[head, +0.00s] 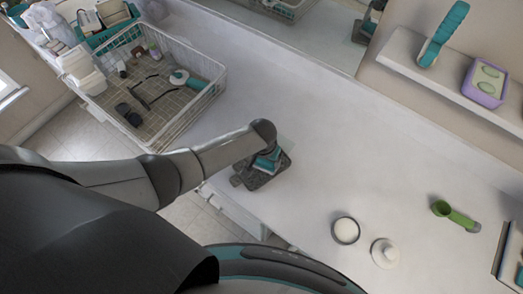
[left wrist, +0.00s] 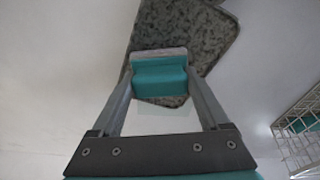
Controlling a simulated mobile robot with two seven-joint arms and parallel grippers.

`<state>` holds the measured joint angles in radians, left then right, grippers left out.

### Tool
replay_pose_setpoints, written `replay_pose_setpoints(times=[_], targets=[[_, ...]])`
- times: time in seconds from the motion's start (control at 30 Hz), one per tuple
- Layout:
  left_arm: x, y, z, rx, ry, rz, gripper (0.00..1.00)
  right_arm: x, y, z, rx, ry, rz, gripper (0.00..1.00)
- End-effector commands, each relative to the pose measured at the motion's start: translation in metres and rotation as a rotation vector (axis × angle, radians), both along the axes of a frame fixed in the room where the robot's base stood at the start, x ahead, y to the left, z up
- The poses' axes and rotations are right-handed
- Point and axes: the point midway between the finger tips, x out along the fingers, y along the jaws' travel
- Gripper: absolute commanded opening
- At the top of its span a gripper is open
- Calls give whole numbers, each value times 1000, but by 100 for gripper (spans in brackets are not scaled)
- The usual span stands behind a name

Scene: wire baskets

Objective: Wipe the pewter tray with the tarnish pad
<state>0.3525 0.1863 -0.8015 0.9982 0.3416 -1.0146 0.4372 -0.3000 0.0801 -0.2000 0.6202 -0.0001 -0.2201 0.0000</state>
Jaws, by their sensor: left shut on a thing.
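The pewter tray (head: 258,178), dark grey and mottled, lies near the front edge of the white counter, and its surface also shows in the left wrist view (left wrist: 208,30). My left gripper (head: 267,159) is over the tray, and its two fingers are shut on the tarnish pad (left wrist: 160,80), a teal block with a pale grey layer. The pad is over the tray; whether it touches the surface I cannot tell. The arm hides part of the tray in the head view. My right gripper is not in view.
A white wire basket (head: 196,121) holding several small items stands to the left. A round white dish (head: 345,231), a white lidded pot (head: 385,253) and a green scoop (head: 455,214) are on the counter to the right. A shelf (head: 446,84) is on the wall. The counter's middle is clear.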

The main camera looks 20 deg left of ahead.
Motion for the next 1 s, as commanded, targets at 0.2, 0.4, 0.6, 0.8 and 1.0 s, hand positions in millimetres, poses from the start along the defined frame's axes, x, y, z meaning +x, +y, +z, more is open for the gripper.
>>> replay_pose_setpoints(times=[0.2,0.4,0.6,0.8,1.0], targets=[[-4,-7,1,-3,0,1,34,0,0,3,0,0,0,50],[-4,-7,0,-2,-1,1,34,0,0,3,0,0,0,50],[-4,-6,0,-2,-2,1,34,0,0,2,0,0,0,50],[-5,-8,0,-2,-2,1,34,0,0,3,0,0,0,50],[-14,-19,1,-4,1,-1,34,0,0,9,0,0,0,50]])
